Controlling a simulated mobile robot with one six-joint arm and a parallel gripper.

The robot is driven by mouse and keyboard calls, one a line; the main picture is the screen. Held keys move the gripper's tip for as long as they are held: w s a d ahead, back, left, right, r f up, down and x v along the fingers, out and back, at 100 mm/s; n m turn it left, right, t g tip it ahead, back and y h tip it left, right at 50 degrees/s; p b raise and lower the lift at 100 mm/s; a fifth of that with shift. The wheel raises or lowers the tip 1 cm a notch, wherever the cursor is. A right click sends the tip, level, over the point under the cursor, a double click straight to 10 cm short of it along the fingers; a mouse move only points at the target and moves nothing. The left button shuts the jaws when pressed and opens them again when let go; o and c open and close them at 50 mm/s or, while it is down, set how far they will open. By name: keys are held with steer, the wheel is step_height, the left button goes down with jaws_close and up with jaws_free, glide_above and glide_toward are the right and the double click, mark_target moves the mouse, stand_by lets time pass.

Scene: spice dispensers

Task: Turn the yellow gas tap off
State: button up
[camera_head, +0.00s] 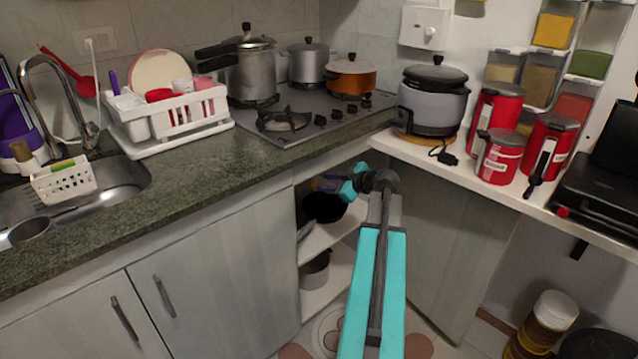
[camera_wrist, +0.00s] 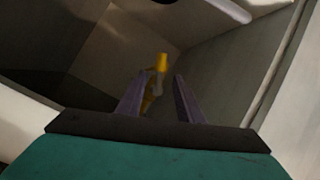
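The yellow gas tap (camera_wrist: 161,62) shows in the wrist view inside the dim cabinet, with a pale fitting below its yellow top. It appears beyond and between the two purple fingers of my gripper (camera_wrist: 160,78). The fingers are apart, and I see nothing clamped between them. Whether they touch the tap cannot be told. In the head view my gripper (camera_head: 327,184) reaches into the open corner cabinet under the counter, partly hidden by my teal wrist. I cannot make out the tap there.
The open cabinet door (camera_head: 440,240) stands right of my arm. The granite counter (camera_head: 215,170) and the white shelf (camera_head: 470,172) lie above.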

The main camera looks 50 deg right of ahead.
steer(key=v, duration=0.5)
steer(key=shift+s+r, duration=0.15)
steer(key=shift+s, duration=0.2)
